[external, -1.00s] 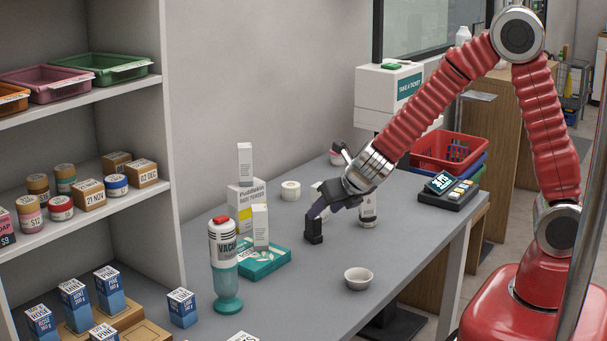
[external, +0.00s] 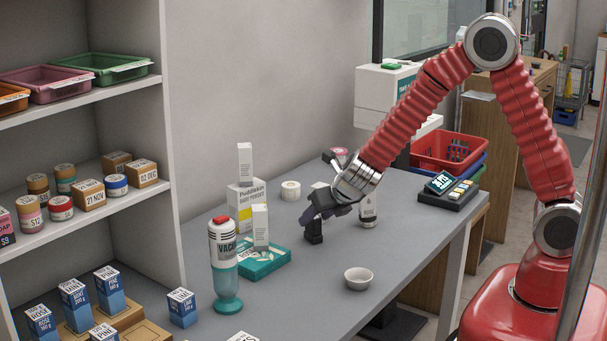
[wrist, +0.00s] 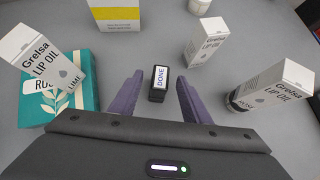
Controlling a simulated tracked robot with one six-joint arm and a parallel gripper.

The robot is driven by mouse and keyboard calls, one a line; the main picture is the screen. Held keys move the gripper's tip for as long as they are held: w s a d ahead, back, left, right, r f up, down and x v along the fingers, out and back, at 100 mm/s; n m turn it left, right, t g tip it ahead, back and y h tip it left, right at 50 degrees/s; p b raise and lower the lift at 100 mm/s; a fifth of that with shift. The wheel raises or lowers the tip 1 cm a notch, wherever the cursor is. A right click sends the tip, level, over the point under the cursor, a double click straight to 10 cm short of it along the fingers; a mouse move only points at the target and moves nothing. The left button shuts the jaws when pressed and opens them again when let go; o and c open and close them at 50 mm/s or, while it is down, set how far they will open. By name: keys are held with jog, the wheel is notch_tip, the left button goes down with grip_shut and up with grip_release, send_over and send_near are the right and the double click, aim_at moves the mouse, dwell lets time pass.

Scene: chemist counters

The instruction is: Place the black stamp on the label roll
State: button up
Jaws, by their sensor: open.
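The black stamp (wrist: 158,84), with a "DONE" label on top, stands upright on the counter. In the external view the stamp (external: 314,232) sits just below my gripper (external: 322,212). In the wrist view my gripper (wrist: 156,97) is open, its purple fingers on either side of the stamp with gaps showing. The white label roll (external: 290,190) lies on the counter farther back, left of my gripper. A white round thing at the wrist view's top edge (wrist: 199,6) is probably the same roll.
A white bowl (external: 358,278) stands in front.

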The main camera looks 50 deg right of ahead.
jog(key=shift+x, duration=1.4)
jog(key=shift+c, duration=0.5)
grip_shut()
jog(key=shift+r, duration=0.2)
jog(key=shift+r, duration=4.9)
